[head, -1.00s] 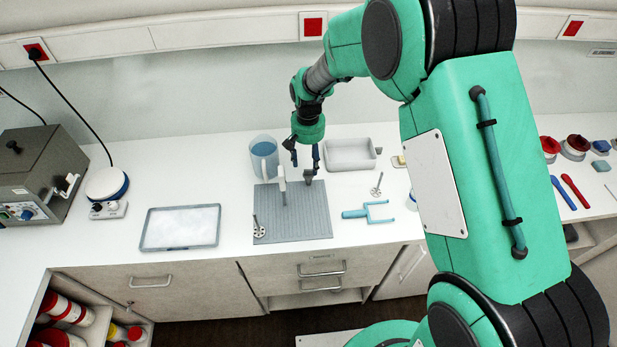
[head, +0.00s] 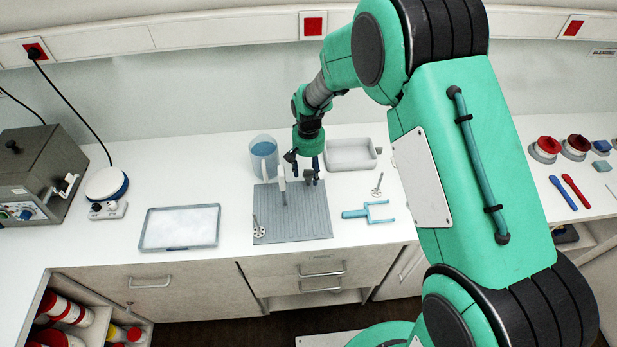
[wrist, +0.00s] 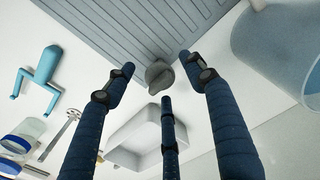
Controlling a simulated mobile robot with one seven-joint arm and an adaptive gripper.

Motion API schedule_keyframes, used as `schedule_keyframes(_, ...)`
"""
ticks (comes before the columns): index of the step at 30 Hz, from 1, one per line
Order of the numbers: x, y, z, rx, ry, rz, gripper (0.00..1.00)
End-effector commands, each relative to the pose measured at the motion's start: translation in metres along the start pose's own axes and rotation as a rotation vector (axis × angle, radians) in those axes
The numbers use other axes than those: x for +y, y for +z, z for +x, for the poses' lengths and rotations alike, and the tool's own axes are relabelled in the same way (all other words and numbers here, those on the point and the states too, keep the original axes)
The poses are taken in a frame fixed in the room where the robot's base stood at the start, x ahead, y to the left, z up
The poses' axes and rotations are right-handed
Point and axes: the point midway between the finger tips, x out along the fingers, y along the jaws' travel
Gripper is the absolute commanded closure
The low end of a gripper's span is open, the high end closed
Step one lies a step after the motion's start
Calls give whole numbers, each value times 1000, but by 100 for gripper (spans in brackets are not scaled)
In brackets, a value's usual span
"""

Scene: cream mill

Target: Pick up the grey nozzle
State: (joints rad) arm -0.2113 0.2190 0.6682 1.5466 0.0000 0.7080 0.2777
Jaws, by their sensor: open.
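The grey nozzle (head: 308,175) is a small dark grey piece near the back right corner of the ribbed grey mat (head: 300,225). In the wrist view the nozzle (wrist: 159,77) shows a rounded body with a ridge on top, between the fingertips. My gripper (head: 305,171) is open just above and around it, pointing down. In the wrist view its three blue fingers (wrist: 160,72) spread about the nozzle, with gaps visible between them and it. In the head view the fingers partly hide the nozzle.
A pale upright piece (head: 282,186) stands on the mat, just left of the gripper. A blue jug (head: 264,158) stands behind it and a white tray (head: 351,154) at the back right. A blue forked tool (head: 368,211) lies right of the mat.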

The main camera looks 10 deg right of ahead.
Motion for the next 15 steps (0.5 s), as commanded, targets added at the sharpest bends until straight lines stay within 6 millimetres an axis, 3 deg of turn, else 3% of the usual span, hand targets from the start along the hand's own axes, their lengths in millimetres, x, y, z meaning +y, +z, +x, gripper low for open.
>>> schedule_keyframes(15,0,0,0,0,0,0,45)
